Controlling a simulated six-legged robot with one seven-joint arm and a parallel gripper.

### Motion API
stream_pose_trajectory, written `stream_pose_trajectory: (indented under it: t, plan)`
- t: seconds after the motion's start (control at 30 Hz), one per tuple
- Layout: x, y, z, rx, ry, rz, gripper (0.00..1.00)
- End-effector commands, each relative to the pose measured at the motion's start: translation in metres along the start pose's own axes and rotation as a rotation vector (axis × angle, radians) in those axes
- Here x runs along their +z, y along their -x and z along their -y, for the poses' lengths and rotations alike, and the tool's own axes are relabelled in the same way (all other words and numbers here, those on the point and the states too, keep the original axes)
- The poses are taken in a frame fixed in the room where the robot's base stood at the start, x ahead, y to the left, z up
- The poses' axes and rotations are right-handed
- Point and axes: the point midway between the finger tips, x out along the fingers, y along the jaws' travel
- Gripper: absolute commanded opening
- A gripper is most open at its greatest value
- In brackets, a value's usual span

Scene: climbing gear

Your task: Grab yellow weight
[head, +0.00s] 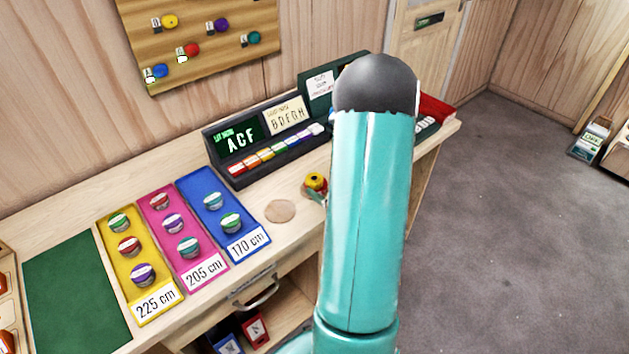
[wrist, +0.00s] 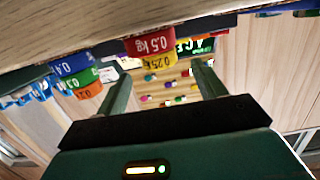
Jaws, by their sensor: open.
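The yellow weight (head: 316,181), marked 0.25 in the wrist view (wrist: 159,60), sits on top of a red 0.5 kg weight (wrist: 150,43) on the bench. The wrist picture is upside down, so the bench is at its top. My gripper (wrist: 162,75) is open and empty. Its two green fingers point toward the stack, and the yellow weight appears between the fingertips or just beyond them; I cannot tell the exact depth. In the head view my teal arm hides most of my gripper and part of the bench.
Another stack of blue (wrist: 72,64), green and orange weights stands left in the wrist view. A round wooden disc (head: 280,211) lies beside the yellow weight on the bench. Behind is a dark display unit (head: 262,140) with coloured keys. Coloured mats (head: 187,270) with striped knobs lie left.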

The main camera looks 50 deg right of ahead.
Motion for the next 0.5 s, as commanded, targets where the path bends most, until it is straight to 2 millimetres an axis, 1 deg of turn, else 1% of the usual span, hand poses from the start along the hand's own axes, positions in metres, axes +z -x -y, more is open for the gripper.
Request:
stream_pose_trajectory:
  t: [0.07,0.3,0.4,0.5]
  plan:
    - [0.000,-0.007,0.001,-0.003,0.001,-0.001,0.70]
    - [0.000,-0.043,0.000,-0.004,0.002,0.000,0.70]
    - [-0.001,-0.051,0.000,-0.002,0.001,-0.001,0.70]
    - [-0.001,-0.052,0.000,-0.001,0.001,0.000,0.70]
